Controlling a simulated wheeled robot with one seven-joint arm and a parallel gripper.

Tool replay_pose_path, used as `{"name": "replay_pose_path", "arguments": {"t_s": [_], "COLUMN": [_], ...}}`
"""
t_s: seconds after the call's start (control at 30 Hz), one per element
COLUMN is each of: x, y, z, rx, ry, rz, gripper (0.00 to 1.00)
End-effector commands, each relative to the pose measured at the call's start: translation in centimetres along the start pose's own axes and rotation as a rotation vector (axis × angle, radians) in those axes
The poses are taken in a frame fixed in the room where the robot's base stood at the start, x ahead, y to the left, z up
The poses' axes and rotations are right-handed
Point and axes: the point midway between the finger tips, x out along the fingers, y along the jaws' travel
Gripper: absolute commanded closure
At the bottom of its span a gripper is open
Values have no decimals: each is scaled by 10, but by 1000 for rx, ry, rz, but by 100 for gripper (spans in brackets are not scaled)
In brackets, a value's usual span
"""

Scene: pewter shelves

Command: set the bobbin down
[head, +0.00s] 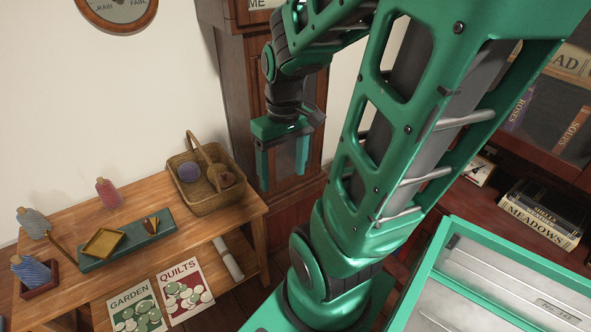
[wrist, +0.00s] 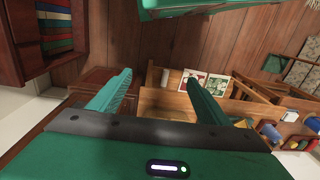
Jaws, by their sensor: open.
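My gripper (head: 284,168) hangs open and empty in the air beyond the right end of the wooden table, beside a tall wooden case. Its spread fingers (wrist: 158,98) have nothing between them in the wrist view. On the table, a pink bobbin (head: 108,193) stands at the back and a grey-blue bobbin (head: 33,222) stands at the left. A blue bobbin (head: 31,270) is in a small dark red tray (head: 40,288).
The basket's tall handle stands at the table's back right. The tall case (head: 238,100) stands close to my gripper.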

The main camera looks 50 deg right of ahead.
Motion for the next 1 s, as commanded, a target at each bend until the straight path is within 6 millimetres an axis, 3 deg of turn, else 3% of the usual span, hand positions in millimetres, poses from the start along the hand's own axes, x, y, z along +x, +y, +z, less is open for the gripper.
{"name": "replay_pose_path", "arguments": {"t_s": [0.13, 0.3, 1.0], "x": [-22, -33, -35], "y": [-2, 4, 5], "z": [30, 50, 55], "rx": [158, 277, 310], "ry": [7, 6, 4], "rz": [29, 35, 35], "gripper": [29, 29, 29]}}
